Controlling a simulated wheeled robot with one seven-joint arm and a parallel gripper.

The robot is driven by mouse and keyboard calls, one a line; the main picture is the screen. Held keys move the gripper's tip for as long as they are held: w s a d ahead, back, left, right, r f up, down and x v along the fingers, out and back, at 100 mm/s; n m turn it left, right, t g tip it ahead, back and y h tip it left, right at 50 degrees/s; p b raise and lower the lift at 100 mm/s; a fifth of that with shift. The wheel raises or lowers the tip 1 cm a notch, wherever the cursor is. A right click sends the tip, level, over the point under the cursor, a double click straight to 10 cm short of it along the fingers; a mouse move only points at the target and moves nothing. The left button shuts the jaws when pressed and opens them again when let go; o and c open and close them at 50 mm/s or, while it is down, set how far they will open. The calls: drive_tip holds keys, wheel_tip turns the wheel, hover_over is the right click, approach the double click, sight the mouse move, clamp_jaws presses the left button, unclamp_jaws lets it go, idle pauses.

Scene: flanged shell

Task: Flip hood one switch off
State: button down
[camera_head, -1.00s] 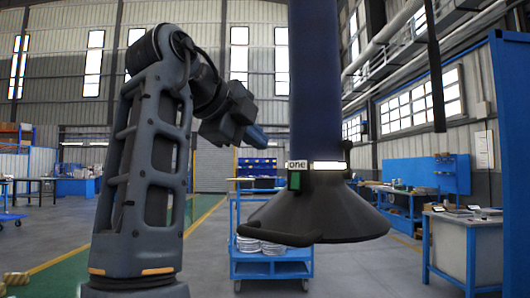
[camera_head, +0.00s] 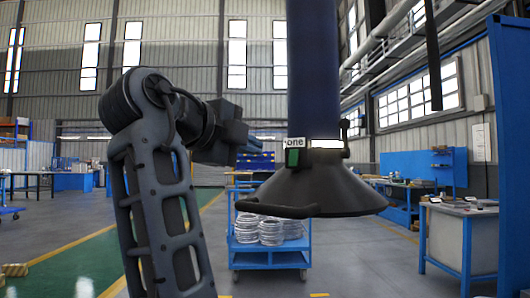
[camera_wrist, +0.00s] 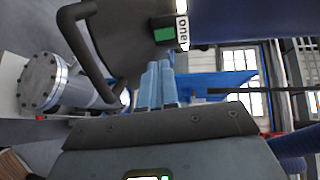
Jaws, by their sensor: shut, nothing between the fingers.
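Hood one is a black conical hood (camera_head: 315,190) hanging under a dark blue duct (camera_head: 314,75). Its white label "one" (camera_head: 295,142) sits above a small green switch (camera_head: 293,157) on the hood's neck. In the wrist view the green switch (camera_wrist: 164,34) and label (camera_wrist: 182,33) appear at the top, turned sideways. My gripper (camera_head: 258,149) is left of the switch in the head view, with a gap in the picture. In the wrist view its blue fingers (camera_wrist: 157,84) are shut together and empty, below the switch in the picture. The switch's exact position is hard to tell.
A dark curved handle bar (camera_wrist: 86,50) runs from the hood, left of my fingers in the wrist view. A metal flanged shell (camera_wrist: 45,82) lies further left there. A blue cart (camera_head: 268,259) with stacked discs stands behind the hood. A grey-topped bench (camera_head: 460,235) is at right.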

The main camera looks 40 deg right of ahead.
sight(292, 162)
drive_tip(key=p+x, duration=0.1)
drive_tip(key=x, duration=1.2)
drive_tip(key=shift+a, duration=0.1)
drive_tip(key=shift+f, duration=0.1)
drive_tip(key=shift+d+f+b, duration=0.2)
drive_tip(key=shift+f+b, duration=0.2)
drive_tip(key=shift+b, duration=0.5)
drive_tip(key=h+b, duration=0.2)
drive_tip(key=b, duration=0.1)
drive_tip(key=shift+w+d+f+t+b, duration=0.15)
drive_tip(key=shift+d+f+t+b, duration=0.15)
drive_tip(key=shift+t, duration=0.1)
drive_tip(key=shift+r+p, duration=0.4)
drive_tip(key=shift+p, duration=0.05)
drive_tip(key=shift+v, duration=3.9)
